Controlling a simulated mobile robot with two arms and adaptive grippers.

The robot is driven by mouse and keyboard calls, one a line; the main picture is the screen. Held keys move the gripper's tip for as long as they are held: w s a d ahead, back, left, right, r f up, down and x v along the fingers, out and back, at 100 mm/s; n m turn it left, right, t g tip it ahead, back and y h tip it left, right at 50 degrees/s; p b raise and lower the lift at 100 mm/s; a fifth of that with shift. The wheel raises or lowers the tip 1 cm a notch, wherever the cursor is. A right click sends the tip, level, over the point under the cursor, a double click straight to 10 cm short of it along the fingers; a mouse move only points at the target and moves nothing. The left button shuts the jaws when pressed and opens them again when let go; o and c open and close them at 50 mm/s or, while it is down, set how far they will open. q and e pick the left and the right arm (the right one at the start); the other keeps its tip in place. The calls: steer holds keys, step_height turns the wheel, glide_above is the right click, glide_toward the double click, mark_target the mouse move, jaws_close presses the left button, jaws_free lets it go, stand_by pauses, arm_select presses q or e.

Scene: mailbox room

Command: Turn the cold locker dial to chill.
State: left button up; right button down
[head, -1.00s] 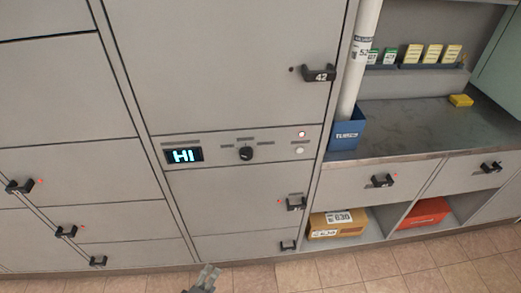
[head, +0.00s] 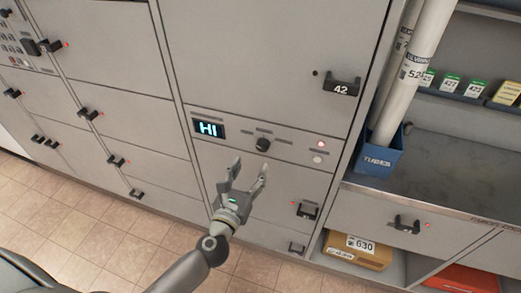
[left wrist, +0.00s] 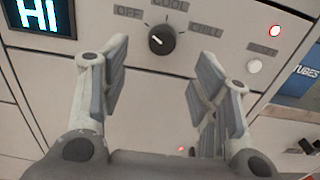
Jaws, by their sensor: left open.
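The black cold locker dial (head: 263,145) sits on the control strip beside a lit display (head: 209,129) reading "HI". In the left wrist view the dial (left wrist: 162,40) has the labels OFF at its left, COOL above and CHILL at its right. Its white mark points up and left, toward the OFF side. My left gripper (head: 250,172) is open and empty, just below the dial in the picture. In the left wrist view its fingers spread on either side below the dial, not touching it. My right gripper is not in view.
A red light (head: 321,143) and a white button (head: 317,159) are right of the dial. A blue bin of tubes (head: 379,160) stands on the counter (head: 435,175) at right. Tiled floor lies below.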

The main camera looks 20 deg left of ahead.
mark_target(262, 149)
arm_select(q)
steer(key=w, duration=0.7)
steer(key=shift+w+d+p, duration=0.3)
steer(key=shift+w+p, duration=0.05)
steer(key=shift+w, duration=0.05)
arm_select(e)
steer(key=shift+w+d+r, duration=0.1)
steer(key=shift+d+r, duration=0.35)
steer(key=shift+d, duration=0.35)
arm_select(q)
steer(key=shift+c, duration=0.3)
steer(key=c, duration=1)
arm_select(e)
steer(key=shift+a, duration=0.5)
